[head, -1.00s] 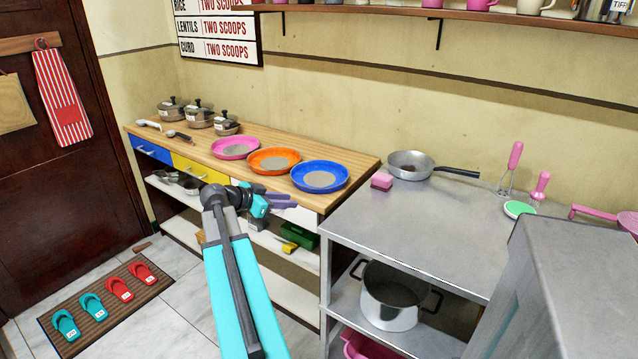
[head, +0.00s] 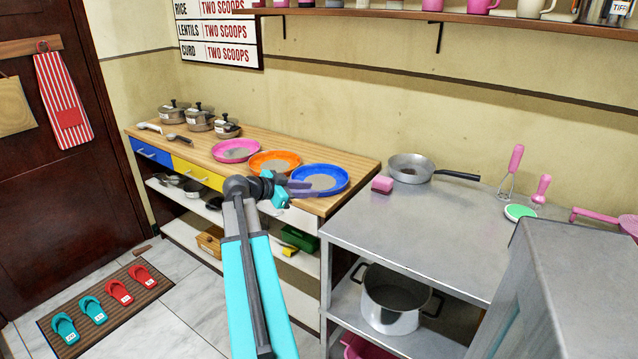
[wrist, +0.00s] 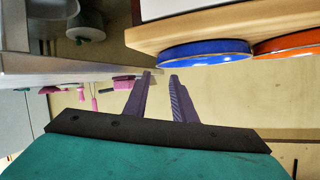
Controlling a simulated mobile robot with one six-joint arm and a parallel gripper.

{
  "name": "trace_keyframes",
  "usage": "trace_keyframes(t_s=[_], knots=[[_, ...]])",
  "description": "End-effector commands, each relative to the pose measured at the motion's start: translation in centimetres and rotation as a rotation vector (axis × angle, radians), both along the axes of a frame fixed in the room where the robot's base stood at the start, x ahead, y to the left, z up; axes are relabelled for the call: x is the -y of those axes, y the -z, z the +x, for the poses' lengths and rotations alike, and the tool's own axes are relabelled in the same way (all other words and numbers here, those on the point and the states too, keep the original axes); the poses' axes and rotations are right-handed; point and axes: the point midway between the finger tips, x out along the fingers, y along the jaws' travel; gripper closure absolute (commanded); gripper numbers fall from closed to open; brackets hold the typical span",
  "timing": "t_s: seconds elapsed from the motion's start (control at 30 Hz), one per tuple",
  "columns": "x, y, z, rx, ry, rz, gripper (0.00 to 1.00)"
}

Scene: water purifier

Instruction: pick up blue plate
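The blue plate (head: 333,179) lies on the wooden counter at its right end, nearest the metal table. It has a blue rim and a grey centre. My gripper (head: 308,189) is at the plate's near left side, and its purple fingers overlap the rim in the head view. In the wrist view, which looks upside down, the two fingers (wrist: 160,77) are apart with nothing between them. There the blue plate (wrist: 205,53) is seen edge-on, up and right of the fingertips, with a small gap to the nearer finger.
An orange plate (head: 266,168) sits just left of the blue one, then a pink plate (head: 236,150). Several lidded pots (head: 200,121) stand at the counter's far left. A pink sponge (head: 382,184) and a frying pan (head: 410,168) are on the metal table (head: 420,226) to the right.

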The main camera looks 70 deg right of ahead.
Motion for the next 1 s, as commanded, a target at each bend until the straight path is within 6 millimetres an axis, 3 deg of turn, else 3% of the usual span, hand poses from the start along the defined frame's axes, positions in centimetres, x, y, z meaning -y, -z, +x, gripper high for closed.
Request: trace_keyframes(t_s=[0.33,1.0], knots=[[3.7,1.7,-2.3,0.0,0.001,0.0,0.76],[5.3,2.4,-3.2,-0.001,0.001,0.001,0.76]])
